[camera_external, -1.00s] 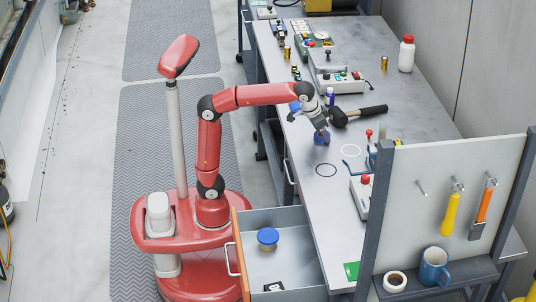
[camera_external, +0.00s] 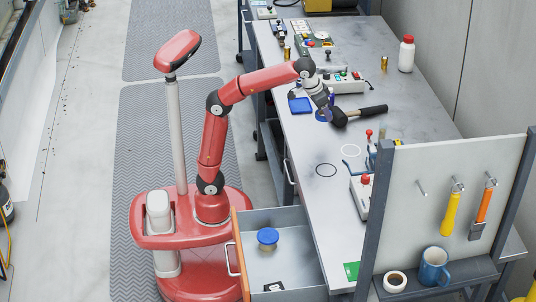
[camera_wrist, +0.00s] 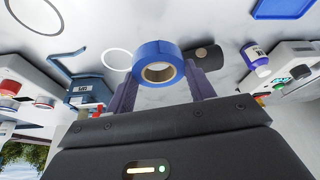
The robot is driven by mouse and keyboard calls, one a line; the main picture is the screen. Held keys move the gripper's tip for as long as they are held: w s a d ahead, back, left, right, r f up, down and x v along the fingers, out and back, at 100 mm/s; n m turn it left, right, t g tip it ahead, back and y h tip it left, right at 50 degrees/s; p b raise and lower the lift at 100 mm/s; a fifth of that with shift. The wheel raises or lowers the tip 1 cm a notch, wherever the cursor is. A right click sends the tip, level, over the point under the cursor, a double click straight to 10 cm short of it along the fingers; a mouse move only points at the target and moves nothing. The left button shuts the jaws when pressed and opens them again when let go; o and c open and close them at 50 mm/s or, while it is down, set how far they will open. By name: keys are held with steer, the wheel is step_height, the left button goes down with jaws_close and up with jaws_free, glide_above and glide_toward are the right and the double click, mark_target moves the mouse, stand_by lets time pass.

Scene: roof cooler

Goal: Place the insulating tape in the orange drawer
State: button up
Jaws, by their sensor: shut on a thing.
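A roll of blue insulating tape (camera_wrist: 158,60) with a tan core sits between my two fingers in the wrist view. My gripper (camera_wrist: 162,84) is shut on it. In the outside view my gripper (camera_external: 323,106) is over the workbench, close to the black mallet's head, and the blue tape (camera_external: 322,116) shows only as a small patch there. The drawer with the orange front (camera_external: 236,246) is pulled open at the near end of the bench. It holds a blue-lidded round container (camera_external: 267,237) and a small black-and-white item (camera_external: 273,286).
The mallet (camera_external: 368,112) and a blue square tray (camera_external: 300,105) lie beside my gripper. Black (camera_external: 326,170) and white (camera_external: 350,151) rings lie on the bench. A control box (camera_external: 361,195) and an upright tool panel (camera_external: 450,200) stand nearer. Part of the drawer floor (camera_external: 290,262) is bare.

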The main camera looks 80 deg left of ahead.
steer(key=d+m+h, duration=0.2)
steer(key=d+m, duration=0.3)
steer(key=d, duration=1.1)
steer(key=m+g+h+b, duration=0.3)
steer(key=m+b, duration=0.9)
glide_above(275, 278)
steer(key=a, duration=0.1)
steer(key=f, duration=2.1)
steer(key=shift+s+a+f, duration=0.1)
steer(key=shift+a, duration=0.1)
steer(key=shift+f+b, duration=0.75)
steer(key=shift+f, duration=1.35)
steer(key=shift+f, duration=0.1)
